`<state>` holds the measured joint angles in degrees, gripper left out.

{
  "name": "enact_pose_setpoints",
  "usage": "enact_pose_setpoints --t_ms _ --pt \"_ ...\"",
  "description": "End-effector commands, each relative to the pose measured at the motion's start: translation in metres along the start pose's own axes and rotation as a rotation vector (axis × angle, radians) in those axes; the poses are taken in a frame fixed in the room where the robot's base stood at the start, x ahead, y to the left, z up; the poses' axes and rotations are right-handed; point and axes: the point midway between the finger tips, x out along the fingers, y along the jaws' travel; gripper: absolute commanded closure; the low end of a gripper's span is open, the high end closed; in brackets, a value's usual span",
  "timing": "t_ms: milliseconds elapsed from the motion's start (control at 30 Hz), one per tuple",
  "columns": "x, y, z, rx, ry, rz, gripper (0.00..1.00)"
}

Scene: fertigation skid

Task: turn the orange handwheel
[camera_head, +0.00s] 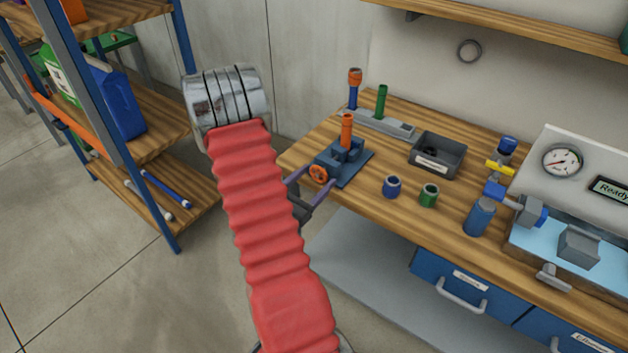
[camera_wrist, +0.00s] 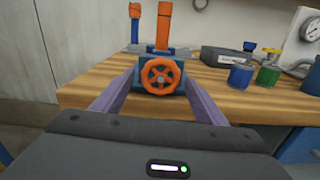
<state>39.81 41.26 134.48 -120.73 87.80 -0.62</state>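The orange handwheel (camera_head: 318,173) is on the front of a blue vise-like block (camera_head: 345,152) near the left front edge of the wooden workbench. In the wrist view the handwheel (camera_wrist: 161,75) faces me, round and spoked, with an orange upright cylinder (camera_wrist: 164,25) above it. My gripper (camera_head: 312,187) is open, and its two purple fingers (camera_wrist: 150,95) lie on either side of the handwheel in the wrist view. I cannot tell whether either finger touches it. My red-sleeved arm hides part of the bench front in the head view.
A grey bin (camera_head: 437,156), a blue cup (camera_head: 392,187) and a green cup (camera_head: 429,195) stand right of the block. A rack (camera_head: 382,122) with upright tools is behind it. A shelf unit (camera_head: 165,150) stands at the left. Floor between shelf and bench is open.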

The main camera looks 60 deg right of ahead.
Motion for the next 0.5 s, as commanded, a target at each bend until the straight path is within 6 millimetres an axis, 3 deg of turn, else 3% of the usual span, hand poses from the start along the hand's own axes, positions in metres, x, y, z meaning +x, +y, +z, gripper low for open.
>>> enact_pose_setpoints --t_ms 500 --pt "-0.0004 0.0004 0.0002 0.001 0.000 0.001 0.70"
